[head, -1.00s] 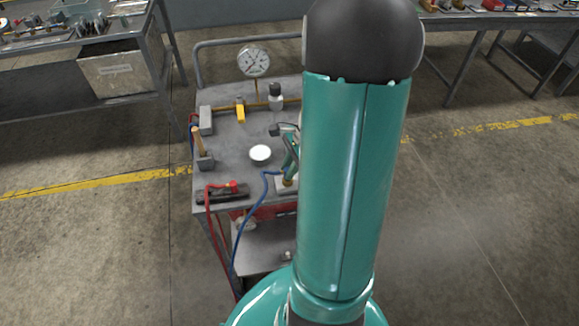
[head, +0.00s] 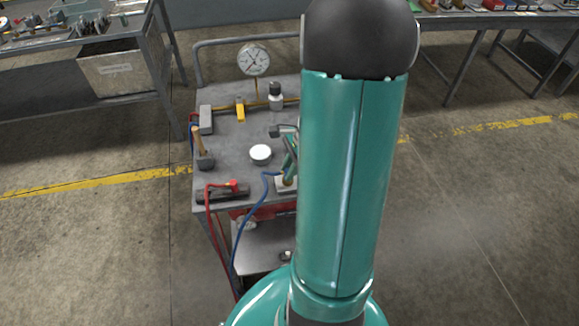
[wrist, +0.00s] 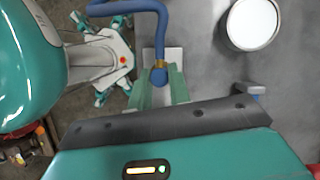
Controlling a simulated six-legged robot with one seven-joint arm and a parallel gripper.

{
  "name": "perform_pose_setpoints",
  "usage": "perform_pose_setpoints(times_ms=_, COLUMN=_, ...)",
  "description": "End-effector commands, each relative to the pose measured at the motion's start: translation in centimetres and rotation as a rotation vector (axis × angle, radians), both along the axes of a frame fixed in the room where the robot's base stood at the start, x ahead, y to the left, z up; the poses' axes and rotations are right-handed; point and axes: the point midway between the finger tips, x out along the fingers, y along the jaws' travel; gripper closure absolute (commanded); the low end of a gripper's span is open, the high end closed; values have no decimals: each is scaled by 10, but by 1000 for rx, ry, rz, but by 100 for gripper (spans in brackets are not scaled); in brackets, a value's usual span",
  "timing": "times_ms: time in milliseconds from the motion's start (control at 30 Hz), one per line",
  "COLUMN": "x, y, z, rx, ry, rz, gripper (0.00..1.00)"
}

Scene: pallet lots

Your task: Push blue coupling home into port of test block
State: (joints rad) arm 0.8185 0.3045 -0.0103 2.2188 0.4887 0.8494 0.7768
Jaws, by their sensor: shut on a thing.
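The blue coupling (wrist: 159,77) with a brass collar sits between the two green fingers of my gripper (wrist: 160,84) in the wrist view. My gripper is shut on it. A blue hose (wrist: 146,8) loops from it. A pale block (wrist: 175,57), apparently the test block, lies beneath the fingers; it also shows in the head view (head: 283,187) at the cart's front edge. The port is hidden, and I cannot tell how deep the coupling sits. In the head view my arm hides much of the gripper.
On the grey cart top (head: 225,162) stand a round white-topped item (head: 260,153), a wooden-handled tool in a holder (head: 202,150), a red hose end (head: 233,185) on a dark rack (head: 213,194), a yellow-handled valve (head: 240,112) and a gauge (head: 253,60).

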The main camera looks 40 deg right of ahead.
Motion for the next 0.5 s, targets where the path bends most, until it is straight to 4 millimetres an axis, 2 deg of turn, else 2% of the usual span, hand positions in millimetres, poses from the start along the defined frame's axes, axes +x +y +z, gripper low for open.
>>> perform_pose_setpoints(times_ms=167, x=0, y=0, z=-4, rx=0, ry=1, rz=0, gripper=100)
perform_pose_setpoints(times_ms=200, x=0, y=0, z=-3, rx=0, ry=0, rz=0, gripper=75)
perform_pose_setpoints(times_ms=300, x=0, y=0, z=-3, rx=0, ry=0, rz=0, gripper=56)
perform_pose_setpoints(times_ms=500, x=0, y=0, z=-3, rx=0, ry=0, rz=0, gripper=56)
